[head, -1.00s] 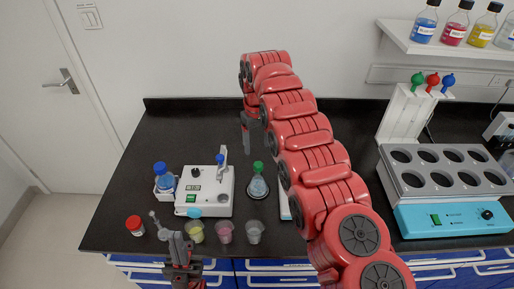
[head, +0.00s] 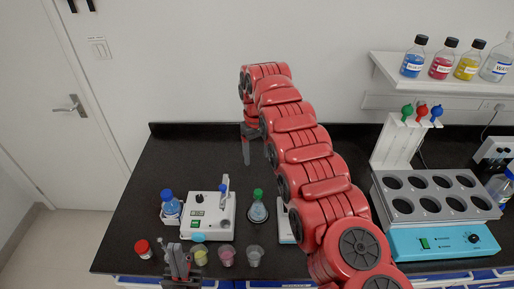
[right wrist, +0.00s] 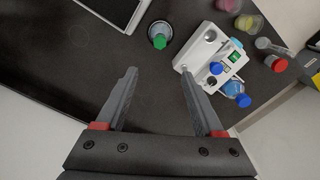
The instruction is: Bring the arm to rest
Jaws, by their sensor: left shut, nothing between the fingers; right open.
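My right gripper (head: 247,157) hangs with its fingers pointing down over the back part of the black bench (head: 180,153), at the end of my red arm. In the right wrist view its two fingers (right wrist: 158,75) are spread wide with nothing between them. My left gripper (head: 177,258) is at the bottom left of the head view, near the front edge of the bench. Its grey fingers are together and empty, close to the small cups.
A white device (head: 208,219) stands with a blue-capped bottle (head: 170,204) and green-capped flask (head: 258,211). Red-capped jar (head: 143,249), yellow cup (head: 201,257) and pink cup (head: 226,256) line the front. A water bath (head: 432,203) stands right. The back left is clear.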

